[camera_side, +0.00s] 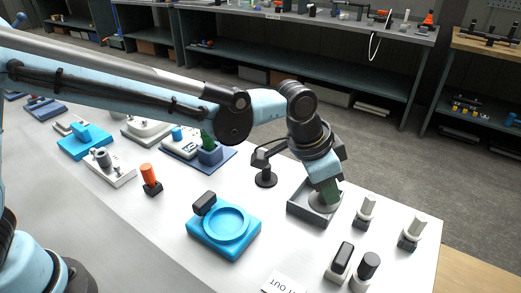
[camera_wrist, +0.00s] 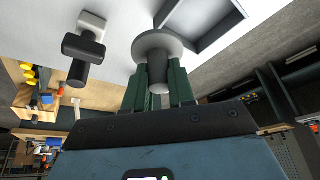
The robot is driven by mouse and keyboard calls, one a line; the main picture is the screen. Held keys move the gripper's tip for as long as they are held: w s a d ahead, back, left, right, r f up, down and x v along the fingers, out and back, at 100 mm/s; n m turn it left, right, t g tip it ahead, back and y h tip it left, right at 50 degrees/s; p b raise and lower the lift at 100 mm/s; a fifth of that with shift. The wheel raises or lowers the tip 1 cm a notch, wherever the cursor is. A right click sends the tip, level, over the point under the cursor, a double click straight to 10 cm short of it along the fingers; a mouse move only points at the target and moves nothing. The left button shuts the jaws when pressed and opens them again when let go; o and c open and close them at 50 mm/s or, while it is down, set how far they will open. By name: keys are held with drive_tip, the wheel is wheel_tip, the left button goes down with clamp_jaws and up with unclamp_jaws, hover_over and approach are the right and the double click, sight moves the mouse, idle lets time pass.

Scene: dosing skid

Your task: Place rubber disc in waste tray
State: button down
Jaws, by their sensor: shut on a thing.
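The rubber disc is a flat grey round piece with a dark stem. It shows in the wrist view (camera_wrist: 150,42) and partly in the side view (camera_side: 325,205). My gripper (camera_side: 328,190) has its green fingers shut on the stem, with the disc at the fingertips; it also shows in the wrist view (camera_wrist: 160,85). The waste tray is a square grey open box (camera_side: 304,214). In the side view the disc overlaps the tray's right part. In the wrist view the disc overlaps the corner of the tray (camera_wrist: 224,32). I cannot tell its exact height above the tray.
A blue fixture with a round recess (camera_side: 222,247) stands left of the tray. A black stand (camera_side: 265,178) is close behind it. White-topped pieces (camera_side: 366,211) (camera_side: 413,231) and dark-handled pieces (camera_side: 341,262) (camera_side: 364,271) stand right and in front.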

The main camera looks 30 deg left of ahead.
drive_tip(key=w+a+f, duration=0.1)
drive_tip(key=w, duration=0.1)
drive_tip(key=w+a+f, duration=0.2)
drive_tip(key=w+f, duration=0.1)
drive_tip(key=shift+w+a, duration=0.1)
drive_tip(key=shift+w, duration=0.25)
drive_tip(key=shift+f, duration=2)
drive_tip(key=shift+f, duration=0.1)
drive_tip(key=c, duration=1)
unclamp_jaws()
drive_tip(key=shift+o, duration=0.2)
